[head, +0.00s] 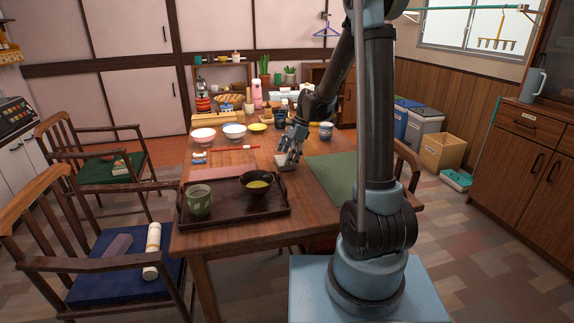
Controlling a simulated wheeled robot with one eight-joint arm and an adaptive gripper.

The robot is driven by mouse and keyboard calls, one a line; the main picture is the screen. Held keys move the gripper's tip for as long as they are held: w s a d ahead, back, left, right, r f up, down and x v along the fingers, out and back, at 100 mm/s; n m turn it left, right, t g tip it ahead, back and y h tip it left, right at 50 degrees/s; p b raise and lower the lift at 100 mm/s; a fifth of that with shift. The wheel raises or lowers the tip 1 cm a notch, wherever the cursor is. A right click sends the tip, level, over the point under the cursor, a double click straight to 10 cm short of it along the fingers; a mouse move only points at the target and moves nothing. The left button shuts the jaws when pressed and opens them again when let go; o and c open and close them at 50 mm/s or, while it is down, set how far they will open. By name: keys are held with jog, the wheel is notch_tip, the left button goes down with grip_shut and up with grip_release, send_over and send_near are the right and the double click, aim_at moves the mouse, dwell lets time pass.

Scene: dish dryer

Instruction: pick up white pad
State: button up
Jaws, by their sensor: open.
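A small white pad (283,163) lies on the wooden table (232,170), right of the middle of its top. My gripper (288,158) points down over the pad, with its fingertips at or just above it. The fingers are open. They hide part of the pad, and I cannot tell whether they touch it.
A dark tray (237,222) with a green cup (199,200) and a dark bowl (257,185) stands at the near edge. A green mat (333,178) lies to the right. Several bowls and a wooden rack (222,76) stand farther back. Chairs flank the table.

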jog(key=c, duration=1)
jog(key=shift+r, duration=0.1)
notch_tip(320, 180, up, 10)
jog(key=shift+f, duration=0.1)
